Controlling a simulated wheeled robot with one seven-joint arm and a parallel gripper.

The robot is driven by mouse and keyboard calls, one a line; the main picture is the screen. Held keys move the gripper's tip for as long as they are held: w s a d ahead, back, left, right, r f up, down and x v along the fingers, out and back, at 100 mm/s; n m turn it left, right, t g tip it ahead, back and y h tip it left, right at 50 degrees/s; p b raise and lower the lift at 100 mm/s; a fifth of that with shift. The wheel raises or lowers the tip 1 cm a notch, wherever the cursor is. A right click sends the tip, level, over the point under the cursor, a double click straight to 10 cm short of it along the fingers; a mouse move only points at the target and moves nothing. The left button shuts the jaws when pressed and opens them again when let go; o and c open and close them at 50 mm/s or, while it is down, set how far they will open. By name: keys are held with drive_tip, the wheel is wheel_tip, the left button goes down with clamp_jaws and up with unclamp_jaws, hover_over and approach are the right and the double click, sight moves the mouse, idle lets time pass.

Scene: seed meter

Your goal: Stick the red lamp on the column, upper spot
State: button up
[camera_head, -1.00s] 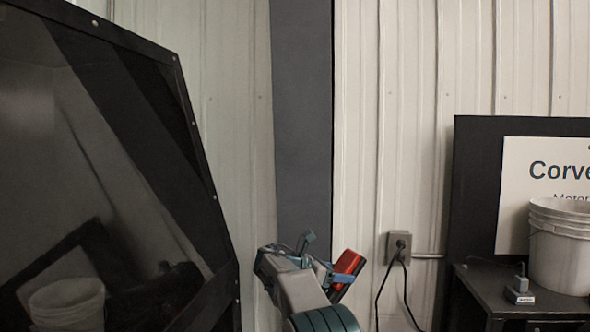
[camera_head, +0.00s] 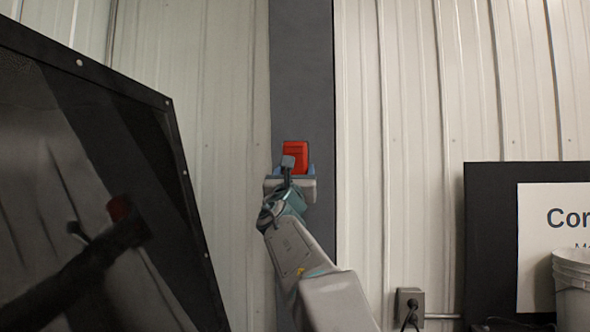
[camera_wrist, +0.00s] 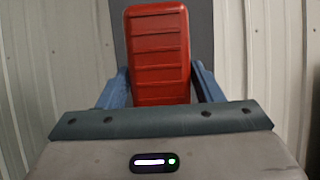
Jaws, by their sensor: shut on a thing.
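The red lamp (camera_head: 295,155) is a red ribbed block in front of the dark grey column (camera_head: 302,70). In the wrist view the lamp (camera_wrist: 158,55) stands upright between the two blue fingers of my gripper (camera_wrist: 160,90). In the head view my gripper (camera_head: 292,172) is raised in front of the column and shut on the lamp. The column (camera_wrist: 202,25) shows behind the lamp in the wrist view. I cannot tell whether the lamp touches the column. The lamp's back face is hidden.
A dark glossy panel (camera_head: 100,180) in a bolted frame stands at the left. Pale ribbed wall (camera_head: 420,90) lies on both sides of the column. At the lower right are an outlet box (camera_head: 410,302), a sign (camera_head: 552,240) on a dark board and a white bucket (camera_head: 574,290).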

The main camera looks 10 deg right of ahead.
drive_tip(key=shift+s+a+r, duration=0.15)
drive_tip(key=shift+s+r, duration=0.05)
drive_tip(key=shift+r, duration=0.4)
drive_tip(key=shift+w+r, duration=0.1)
drive_tip(key=shift+r, duration=0.05)
drive_tip(key=shift+w+d+r+p, duration=0.15)
drive_tip(key=shift+w+d+p, duration=0.25)
drive_tip(key=shift+w+p, duration=0.2)
drive_tip(key=shift+w+d+r+p, duration=0.1)
drive_tip(key=shift+w+d+p, duration=0.2)
drive_tip(key=shift+w+p, duration=0.25)
drive_tip(key=shift+w+d+r+p, duration=0.1)
drive_tip(key=shift+w+d+p, duration=0.15)
drive_tip(key=shift+w+p, duration=0.25)
drive_tip(key=shift+w+d+r+p, duration=0.1)
drive_tip(key=shift+w+d+p, duration=0.15)
drive_tip(key=shift+w+p, duration=0.65)
drive_tip(key=shift+w+d+p, duration=0.25)
drive_tip(key=shift+w+p, duration=0.25)
drive_tip(key=shift+w, duration=0.7)
drive_tip(key=shift+w+d, duration=0.1)
drive_tip(key=shift+w, duration=0.15)
drive_tip(key=o, duration=1)
drive_tip(key=shift+o, duration=0.2)
